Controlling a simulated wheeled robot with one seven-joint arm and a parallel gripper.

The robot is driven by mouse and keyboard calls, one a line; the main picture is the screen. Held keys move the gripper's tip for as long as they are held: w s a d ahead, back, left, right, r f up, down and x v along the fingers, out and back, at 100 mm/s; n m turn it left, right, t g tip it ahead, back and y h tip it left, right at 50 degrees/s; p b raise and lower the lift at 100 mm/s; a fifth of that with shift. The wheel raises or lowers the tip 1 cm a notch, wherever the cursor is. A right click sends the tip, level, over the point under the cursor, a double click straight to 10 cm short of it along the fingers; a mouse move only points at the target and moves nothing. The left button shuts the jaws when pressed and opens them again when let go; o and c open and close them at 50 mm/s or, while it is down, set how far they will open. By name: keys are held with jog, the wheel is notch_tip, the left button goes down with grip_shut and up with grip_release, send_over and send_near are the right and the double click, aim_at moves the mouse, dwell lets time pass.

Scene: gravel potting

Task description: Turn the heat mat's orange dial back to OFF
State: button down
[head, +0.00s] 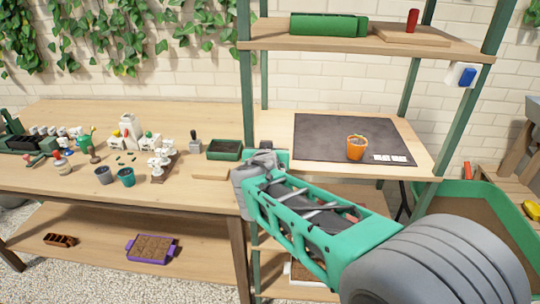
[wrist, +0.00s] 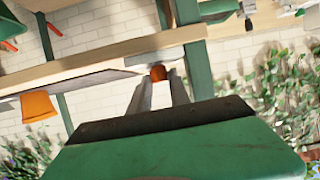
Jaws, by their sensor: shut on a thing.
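The orange dial (wrist: 157,72) shows in the wrist view between the fingertips of my gripper (wrist: 159,88), which is shut on it. The dial sits against a pale grey controller box (wrist: 152,58) by the shelf's wooden edge, near a green post. The dial's mark and setting cannot be read. In the head view my own arm hides the dial and fingertips, near the left front post. The dark heat mat (head: 325,137) lies flat on the middle shelf. An orange pot (head: 357,149) stands on it, and also shows upside down in the wrist view (wrist: 38,105).
Green posts (head: 247,90) frame the shelf unit. White labels (head: 390,158) lie at the mat's front right. A green tray (head: 224,149), pots and tools cover the bench at left. A green-rimmed bin (head: 480,188) stands at right.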

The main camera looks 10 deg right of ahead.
jog(key=shift+f+m+h, duration=0.1)
jog(key=shift+m+h, duration=0.2)
jog(key=c, duration=1.5)
grip_release()
jog(key=shift+s, duration=0.1)
jog(key=v, duration=0.7)
jog(key=shift+s+a+r+b, duration=0.2)
jog(key=shift+s+r+b, duration=0.1)
jog(key=shift+b, duration=0.1)
